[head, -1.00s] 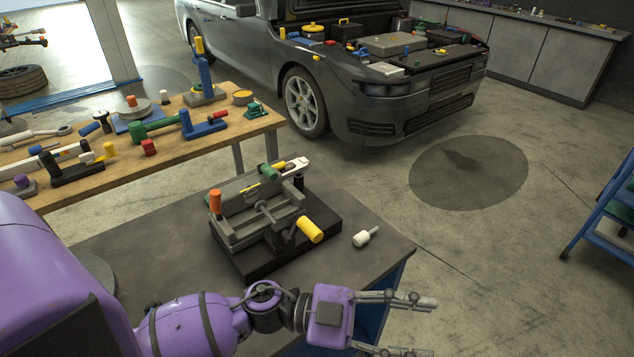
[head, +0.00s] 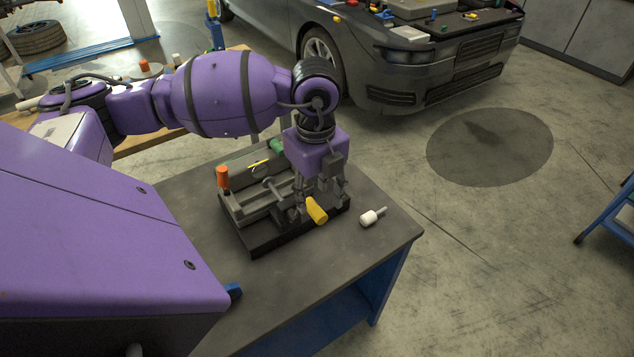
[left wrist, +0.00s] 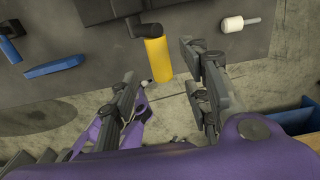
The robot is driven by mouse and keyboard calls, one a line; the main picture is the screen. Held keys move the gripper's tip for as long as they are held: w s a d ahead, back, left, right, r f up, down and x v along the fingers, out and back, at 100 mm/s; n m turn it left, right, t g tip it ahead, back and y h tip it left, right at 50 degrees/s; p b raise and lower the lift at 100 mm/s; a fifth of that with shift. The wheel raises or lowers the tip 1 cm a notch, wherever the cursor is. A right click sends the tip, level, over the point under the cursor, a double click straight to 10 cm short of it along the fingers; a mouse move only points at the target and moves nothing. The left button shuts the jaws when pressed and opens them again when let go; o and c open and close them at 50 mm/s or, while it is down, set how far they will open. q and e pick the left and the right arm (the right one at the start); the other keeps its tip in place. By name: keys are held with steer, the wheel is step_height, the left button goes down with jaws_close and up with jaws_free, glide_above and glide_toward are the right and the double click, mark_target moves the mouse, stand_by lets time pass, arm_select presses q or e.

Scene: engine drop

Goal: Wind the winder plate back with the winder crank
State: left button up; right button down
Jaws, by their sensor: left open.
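The winder crank (head: 316,210) has a yellow handle on a dark arm, at the front right of the winder fixture. My left gripper (head: 320,192) points down over that side of the fixture, close to the handle. In the left wrist view the yellow handle (left wrist: 158,58) lies in the gap between the two open fingers, which look clear of it. The grey winder frame (head: 243,212) sits on a black base, with an orange grip (head: 222,177) at its left. My arm and gripper hide its back right, and I cannot clearly tell the winder plate. My right gripper is out of view.
A white peg (head: 373,217) lies on the dark table (head: 300,260), right of the fixture. A blue piece (left wrist: 55,67) lies on the left in the left wrist view. A car (head: 400,70) and a cluttered wooden bench (head: 150,142) stand behind.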

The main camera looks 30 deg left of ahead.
mark_target(317, 208)
arm_select(q)
steer(key=shift+f, duration=2.1)
steer(key=shift+c, duration=0.3)
jaws_close()
